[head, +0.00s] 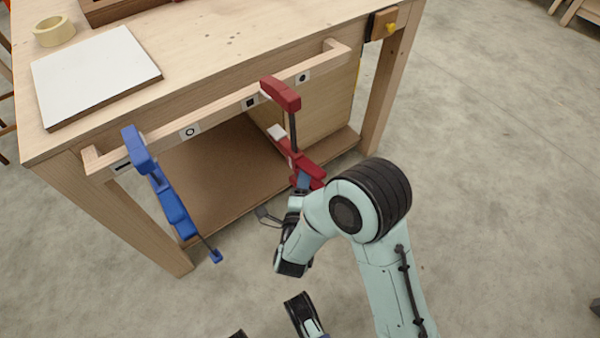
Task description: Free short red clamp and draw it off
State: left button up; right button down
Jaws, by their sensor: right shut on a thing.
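The short red clamp (281,94) has its upper jaw over the wooden rail (222,112) at the table's front. Its dark bar runs down to a red lower part (306,165). My right gripper (301,184) is shut on the lower end of the red clamp, below the rail. Its fingers are partly hidden by my wrist. I cannot tell whether the clamp still presses on the rail. My left gripper is not clearly in view.
A longer blue clamp (172,205) hangs at the rail's left end. A white board (95,75) and a tape roll (54,30) lie on the tabletop. A lower shelf (215,175) is behind the clamps. Open floor is on the right.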

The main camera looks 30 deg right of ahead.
jog(key=shift+s+d, duration=0.15)
jog(key=shift+s, duration=1.3)
jog(key=shift+s+d+r, duration=0.1)
jog(key=shift+s+d, duration=0.05)
jog(key=shift+s, duration=1.3)
pick_arm(q)
jog(key=w+d+r+t+p, duration=0.2)
jog(key=w+r+t+p, duration=0.2)
jog(key=w+r, duration=0.5)
jog(key=shift+w+r+m+p, duration=0.15)
jog(key=shift+w+m+p, duration=0.35)
jog(key=shift+p, duration=0.75)
pick_arm(e)
jog(key=shift+s+d, duration=0.1)
jog(key=shift+s, duration=1.2)
